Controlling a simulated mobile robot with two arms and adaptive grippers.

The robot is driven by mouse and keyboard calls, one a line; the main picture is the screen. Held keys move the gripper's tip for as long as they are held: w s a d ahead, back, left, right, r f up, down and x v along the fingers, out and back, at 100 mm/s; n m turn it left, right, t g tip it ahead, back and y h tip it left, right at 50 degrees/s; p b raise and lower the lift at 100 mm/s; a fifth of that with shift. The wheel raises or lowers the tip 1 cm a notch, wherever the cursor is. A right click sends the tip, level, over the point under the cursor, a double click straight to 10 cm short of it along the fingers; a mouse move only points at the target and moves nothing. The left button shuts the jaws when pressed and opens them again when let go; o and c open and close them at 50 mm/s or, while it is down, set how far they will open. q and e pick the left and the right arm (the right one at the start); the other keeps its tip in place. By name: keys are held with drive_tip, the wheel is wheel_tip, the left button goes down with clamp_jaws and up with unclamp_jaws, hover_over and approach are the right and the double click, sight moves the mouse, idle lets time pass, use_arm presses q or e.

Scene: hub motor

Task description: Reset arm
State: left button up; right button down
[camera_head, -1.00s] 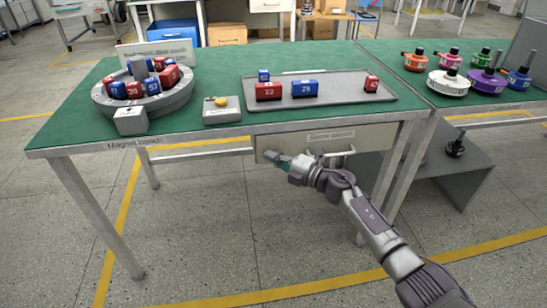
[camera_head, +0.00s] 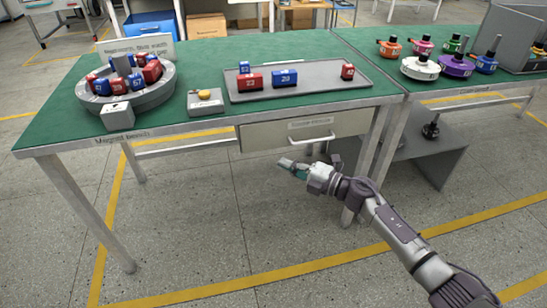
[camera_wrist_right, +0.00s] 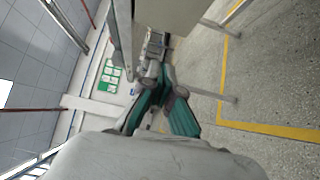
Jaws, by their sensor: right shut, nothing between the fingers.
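My right arm comes in from the lower right in the head view. Its gripper (camera_head: 291,167) is in front of the bench, below the tabletop edge and near the drawer (camera_head: 300,130). The gripper is shut with nothing in it. Its green fingers also show in the right wrist view (camera_wrist_right: 160,80). My left gripper is not in view.
Colored hub motors (camera_head: 420,68) stand at right. The floor before the bench is clear.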

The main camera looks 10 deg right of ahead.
drive_tip(key=s+d+f+m+h, duration=0.3)
drive_tip(key=s+f+m+h, duration=0.35)
drive_tip(key=f+m, duration=0.3)
drive_tip(key=s+d+f+m+h, duration=0.4)
drive_tip(key=s+f+m+h, duration=0.3)
drive_tip(key=m, duration=0.3)
drive_tip(key=s+a+f+m+g+p, duration=0.1)
drive_tip(key=s+f+m+g+p, duration=0.15)
drive_tip(key=s+f, duration=0.55)
drive_tip(key=s+a+f+m+g+p, duration=0.1)
drive_tip(key=s+f+g+p, duration=0.25)
drive_tip(key=s, duration=0.75)
drive_tip(key=s+f+m+g+p, duration=0.2)
drive_tip(key=s+f+g+p, duration=0.25)
drive_tip(key=s, duration=0.55)
use_arm(q)
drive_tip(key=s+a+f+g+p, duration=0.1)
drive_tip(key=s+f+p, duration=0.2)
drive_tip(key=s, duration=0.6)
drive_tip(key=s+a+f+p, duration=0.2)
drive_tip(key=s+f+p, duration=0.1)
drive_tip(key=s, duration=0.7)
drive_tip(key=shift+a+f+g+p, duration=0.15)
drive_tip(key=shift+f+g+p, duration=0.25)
drive_tip(key=shift+p, duration=0.5)
use_arm(e)
drive_tip(key=s+d+f, duration=0.2)
drive_tip(key=s, duration=1)
drive_tip(key=shift+s+g, duration=0.3)
drive_tip(key=shift+g, duration=0.05)
